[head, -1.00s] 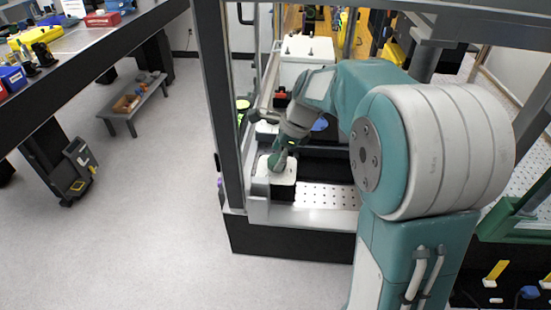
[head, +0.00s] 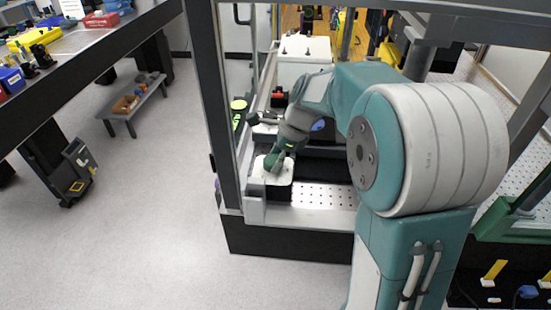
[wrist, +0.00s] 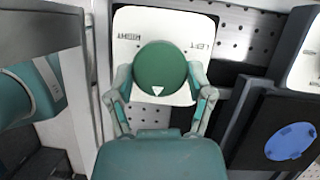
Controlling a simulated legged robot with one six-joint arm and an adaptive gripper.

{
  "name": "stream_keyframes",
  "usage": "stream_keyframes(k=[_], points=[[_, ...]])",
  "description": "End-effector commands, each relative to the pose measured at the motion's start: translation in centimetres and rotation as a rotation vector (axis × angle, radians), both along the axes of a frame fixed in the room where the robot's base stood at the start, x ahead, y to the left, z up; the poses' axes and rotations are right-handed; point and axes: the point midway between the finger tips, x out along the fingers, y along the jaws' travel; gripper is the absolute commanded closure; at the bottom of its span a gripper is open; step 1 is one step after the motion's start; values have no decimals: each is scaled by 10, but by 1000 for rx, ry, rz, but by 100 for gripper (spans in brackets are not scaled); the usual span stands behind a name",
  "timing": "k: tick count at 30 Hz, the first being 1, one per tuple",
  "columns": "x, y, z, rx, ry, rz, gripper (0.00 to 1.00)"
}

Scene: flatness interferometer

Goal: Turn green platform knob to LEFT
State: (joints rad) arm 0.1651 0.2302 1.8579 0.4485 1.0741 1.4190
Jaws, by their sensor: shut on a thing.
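The green platform knob (wrist: 160,68) is a round disc on a white plate (wrist: 125,20). In the wrist view its white triangle mark sits at the edge nearest my palm. The plate reads RIGHT at picture left and LEFT at picture right, both upside down. The triangle points to neither word. My gripper (wrist: 160,82) is shut on the knob, one finger at each side. In the head view the knob (head: 273,163) shows small at my gripper's end, above the white plate (head: 284,178); the fingers are hard to make out there.
A perforated metal plate (head: 320,194) lies right of the knob. A dark frame post (head: 212,100) stands at the left of the bench. In the wrist view a black block with a blue disc (wrist: 290,141) is at right.

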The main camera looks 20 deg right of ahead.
Motion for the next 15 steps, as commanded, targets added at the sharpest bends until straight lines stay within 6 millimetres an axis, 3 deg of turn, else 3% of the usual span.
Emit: stream_keyframes(k=[8,15], points=[[2,2,1,2,-4,74,80],[4,3,1,3,-6,246,80]])
